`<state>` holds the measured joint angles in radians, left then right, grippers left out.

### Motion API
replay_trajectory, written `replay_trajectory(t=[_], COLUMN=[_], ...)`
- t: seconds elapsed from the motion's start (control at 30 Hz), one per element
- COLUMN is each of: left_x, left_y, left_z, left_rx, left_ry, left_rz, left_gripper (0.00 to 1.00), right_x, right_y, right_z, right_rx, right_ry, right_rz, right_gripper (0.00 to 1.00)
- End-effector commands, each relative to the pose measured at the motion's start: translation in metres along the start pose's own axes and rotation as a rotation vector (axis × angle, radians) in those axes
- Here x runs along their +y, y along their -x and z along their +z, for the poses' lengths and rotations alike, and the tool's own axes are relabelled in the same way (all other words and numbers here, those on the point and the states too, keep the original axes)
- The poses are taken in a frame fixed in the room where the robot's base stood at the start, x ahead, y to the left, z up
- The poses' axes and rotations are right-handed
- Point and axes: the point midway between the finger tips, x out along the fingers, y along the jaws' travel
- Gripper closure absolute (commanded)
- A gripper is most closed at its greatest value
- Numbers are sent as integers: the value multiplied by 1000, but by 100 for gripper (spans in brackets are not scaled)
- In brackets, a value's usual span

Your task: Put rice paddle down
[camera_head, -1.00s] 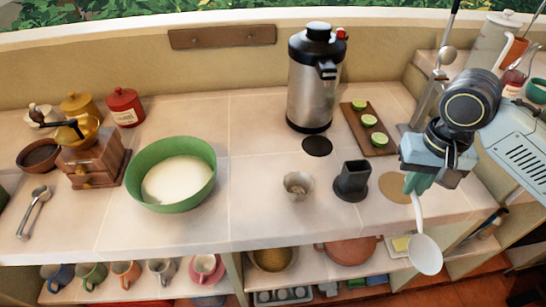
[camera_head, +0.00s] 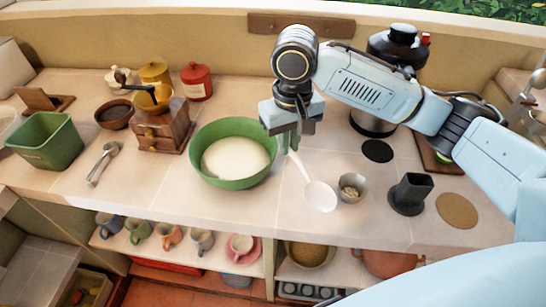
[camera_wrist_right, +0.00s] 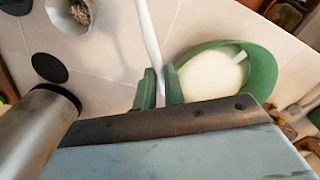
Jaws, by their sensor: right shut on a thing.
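The white rice paddle (camera_head: 319,194) hangs from my right gripper (camera_head: 289,147), its broad end down and toward the front right. My right gripper is shut on the paddle's handle, beside the right rim of the green bowl (camera_head: 204,181) of white contents. In the right wrist view the handle (camera_wrist_right: 150,42) runs up from between the green fingertips (camera_wrist_right: 158,88), and the bowl (camera_wrist_right: 262,72) lies to their right. Whether the paddle touches the counter is hard to tell. My left gripper is out of view.
A small metal cup (camera_head: 352,188) stands just right of the paddle, with a dark square holder (camera_head: 410,194) beyond it. A wooden grinder (camera_head: 163,134) is left of the bowl. Bare counter (camera_head: 255,207) shows in front of the bowl. Cups line the shelf below.

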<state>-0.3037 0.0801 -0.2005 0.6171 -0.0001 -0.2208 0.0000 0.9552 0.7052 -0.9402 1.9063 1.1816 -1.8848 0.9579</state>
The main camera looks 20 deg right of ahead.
Motion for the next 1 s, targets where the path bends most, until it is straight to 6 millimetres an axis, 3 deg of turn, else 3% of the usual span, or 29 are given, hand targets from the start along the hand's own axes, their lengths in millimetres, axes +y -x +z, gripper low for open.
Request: replay_trajectory(t=[0.17,1.0], left_x=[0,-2], left_y=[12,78], left_z=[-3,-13], left_rx=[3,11], left_ry=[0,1], left_rz=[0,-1], left_gripper=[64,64], right_x=[4,40], right_y=[2,-7], right_z=[-4,-22], right_rx=[-1,8], right_ry=[206,1835], right_rz=[-6,-16], right_gripper=[100,100])
